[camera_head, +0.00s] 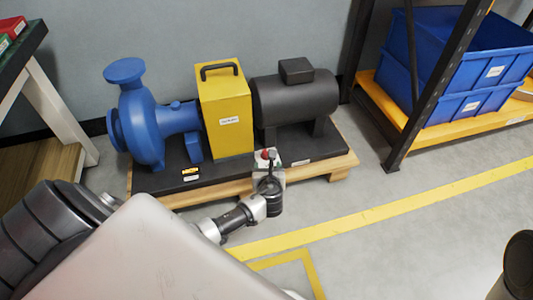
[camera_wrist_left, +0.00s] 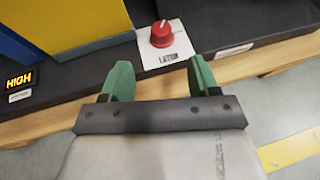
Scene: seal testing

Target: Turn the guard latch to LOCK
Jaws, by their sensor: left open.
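The guard latch is a red knob (camera_head: 265,154) on a white plate on the dark base, in front of the yellow guard (camera_head: 225,112). In the left wrist view the red knob (camera_wrist_left: 161,34) stands on its labelled plate (camera_wrist_left: 188,52), with a pale mark on its top pointing away from me. The plate's small lettering is too blurred to read surely. My left gripper (camera_head: 268,168) is just in front of the knob. In the left wrist view its green fingers (camera_wrist_left: 160,72) are open and empty, short of the knob and not touching it. My right gripper is not in view.
A blue pump (camera_head: 142,125) and a dark motor (camera_head: 293,95) flank the guard on a wooden pallet (camera_head: 335,172). A rack (camera_head: 397,135) with blue bins stands at right. The floor in front is clear.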

